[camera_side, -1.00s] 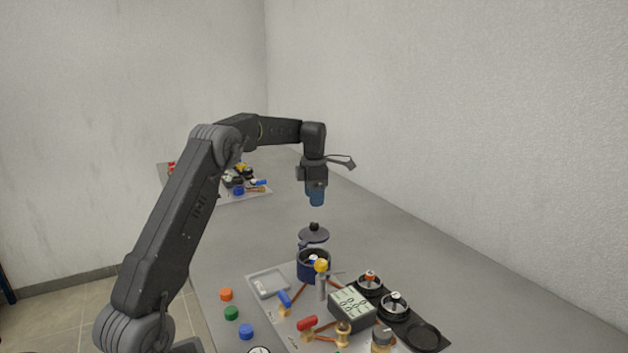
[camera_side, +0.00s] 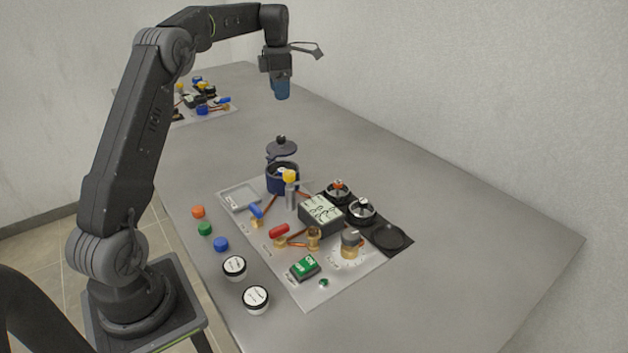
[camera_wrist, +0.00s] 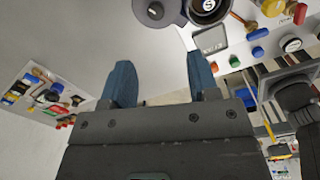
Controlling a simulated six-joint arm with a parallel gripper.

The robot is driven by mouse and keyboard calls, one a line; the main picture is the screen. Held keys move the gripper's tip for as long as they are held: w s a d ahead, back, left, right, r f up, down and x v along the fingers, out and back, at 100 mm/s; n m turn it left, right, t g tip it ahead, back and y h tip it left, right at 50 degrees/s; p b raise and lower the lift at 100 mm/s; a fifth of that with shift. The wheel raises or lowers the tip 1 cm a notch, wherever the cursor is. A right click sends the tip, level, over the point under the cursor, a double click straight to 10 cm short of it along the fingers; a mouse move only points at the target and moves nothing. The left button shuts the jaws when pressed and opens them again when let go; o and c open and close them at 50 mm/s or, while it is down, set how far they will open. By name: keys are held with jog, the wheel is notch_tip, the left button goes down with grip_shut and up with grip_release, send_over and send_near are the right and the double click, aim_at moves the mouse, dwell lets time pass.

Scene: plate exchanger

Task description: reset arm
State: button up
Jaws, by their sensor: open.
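My gripper (camera_side: 282,92) hangs in the air above the table, high over and a little behind the dark blue pot (camera_side: 283,179). Its blue fingers point down in the side view. In the wrist view the two blue fingers of my gripper (camera_wrist: 160,82) stand apart with nothing between them. The pot's dark lid (camera_side: 281,148) shows just above and behind the pot, and what holds it up is hard to tell. In the wrist view the lid shows at the top (camera_wrist: 153,10).
A grey board (camera_side: 350,275) carries valves, a display box (camera_side: 322,213), round black parts and a green switch box (camera_side: 304,267). Orange, green and blue caps and two white-lidded jars (camera_side: 255,299) stand left of it. Another equipped board (camera_side: 205,108) lies farther back. The table's right side is bare.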

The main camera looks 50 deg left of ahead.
jog(key=s+d+r+m+t, duration=0.1)
jog(key=s+d+r+m, duration=0.2)
jog(key=d+m, duration=0.3)
jog(key=s+d+r+m+t, duration=0.1)
jog(key=s+d+r+m, duration=0.2)
jog(key=d, duration=0.5)
jog(key=s+d+r+m, duration=0.2)
jog(key=s+d+m, duration=0.1)
jog(key=d+m, duration=0.3)
jog(key=s+d+f+m+t, duration=0.1)
jog(key=s+d+f+m, duration=0.2)
jog(key=s+d+m, duration=0.3)
jog(key=s+d+f+m+t, duration=0.2)
jog(key=s+d+f+m, duration=0.2)
jog(key=s+m, duration=0.7)
jog(key=d, duration=0.2)
jog(key=shift+s+d+f, duration=0.3)
jog(key=shift+s, duration=0.05)
